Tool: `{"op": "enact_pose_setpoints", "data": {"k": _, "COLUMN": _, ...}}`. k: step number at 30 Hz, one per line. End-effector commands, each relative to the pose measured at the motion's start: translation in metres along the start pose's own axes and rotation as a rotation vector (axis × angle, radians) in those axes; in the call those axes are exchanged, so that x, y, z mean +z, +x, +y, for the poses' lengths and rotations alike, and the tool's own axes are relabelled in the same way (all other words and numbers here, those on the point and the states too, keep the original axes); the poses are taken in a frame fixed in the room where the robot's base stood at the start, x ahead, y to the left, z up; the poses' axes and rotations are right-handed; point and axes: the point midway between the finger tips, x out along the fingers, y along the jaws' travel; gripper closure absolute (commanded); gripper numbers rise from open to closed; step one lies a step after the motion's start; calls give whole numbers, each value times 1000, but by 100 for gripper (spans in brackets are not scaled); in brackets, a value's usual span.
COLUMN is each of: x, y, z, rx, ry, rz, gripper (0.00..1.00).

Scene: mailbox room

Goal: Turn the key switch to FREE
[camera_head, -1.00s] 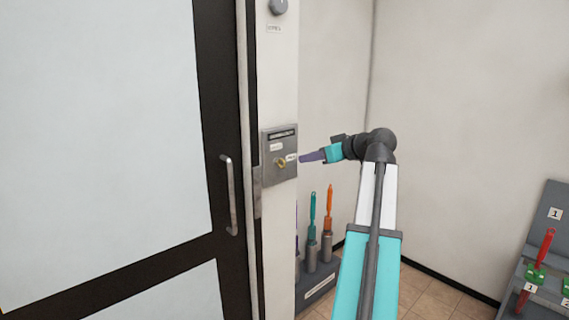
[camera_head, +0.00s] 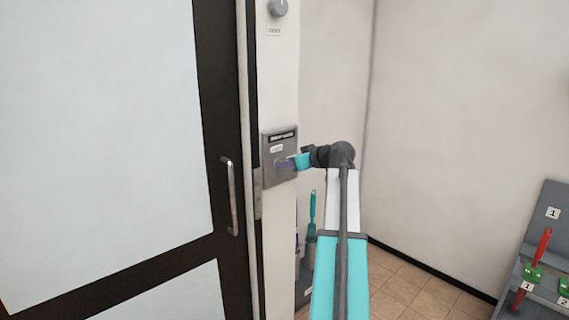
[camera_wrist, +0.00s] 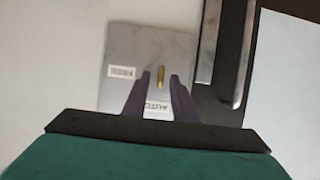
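The key switch is a grey metal plate (camera_head: 272,176) on the white post right of the door. In the wrist view the plate (camera_wrist: 122,45) shows a brass key (camera_wrist: 161,75), a label at its left that looks like FREE (camera_wrist: 121,72), and an AUTO label (camera_wrist: 157,109) partly hidden by my fingers. My gripper (camera_wrist: 161,80) is open, with one purple finger on each side of the key and a gap to both. In the head view my gripper (camera_head: 284,164) is in front of the plate and hides the key.
A glass door with dark frame and a metal handle (camera_head: 232,195) stands left of the post. A round grey knob (camera_head: 278,7) is higher on the post. Below my arm is a teal-handled tool (camera_head: 312,208). A grey rack (camera_head: 548,262) with red-handled items stands at the right.

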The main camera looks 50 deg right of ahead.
Motion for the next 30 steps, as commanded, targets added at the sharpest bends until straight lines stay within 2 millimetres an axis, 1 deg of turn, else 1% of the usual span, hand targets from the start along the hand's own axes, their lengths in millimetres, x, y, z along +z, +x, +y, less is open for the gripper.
{"op": "enact_pose_setpoints", "data": {"k": 4, "x": 0, "y": 7, "z": 0, "rx": -1, "ry": -1, "rz": -1, "gripper": 75}}
{"op": "enact_pose_setpoints", "data": {"k": 12, "x": 0, "y": 8, "z": -1, "rx": -1, "ry": -1, "rz": 0, "gripper": 75}}
{"op": "enact_pose_setpoints", "data": {"k": 13, "x": 0, "y": 8, "z": -1, "rx": -1, "ry": -1, "rz": 0, "gripper": 77}}
{"op": "enact_pose_setpoints", "data": {"k": 17, "x": 0, "y": 7, "z": -1, "rx": -1, "ry": 0, "rz": 0, "gripper": 99}}
{"op": "enact_pose_setpoints", "data": {"k": 18, "x": 0, "y": 7, "z": -1, "rx": -1, "ry": 0, "rz": 0, "gripper": 100}}
{"op": "enact_pose_setpoints", "data": {"k": 20, "x": 0, "y": 7, "z": -1, "rx": -1, "ry": 0, "rz": 0, "gripper": 100}}
{"op": "enact_pose_setpoints", "data": {"k": 21, "x": 1, "y": 7, "z": -10, "rx": -3, "ry": -2, "rz": 0, "gripper": 100}}
{"op": "enact_pose_setpoints", "data": {"k": 24, "x": 0, "y": 8, "z": -4, "rx": -4, "ry": 1, "rz": -1, "gripper": 100}}
{"op": "enact_pose_setpoints", "data": {"k": 30, "x": 0, "y": 8, "z": -1, "rx": -15, "ry": 26, "rz": 0, "gripper": 100}}
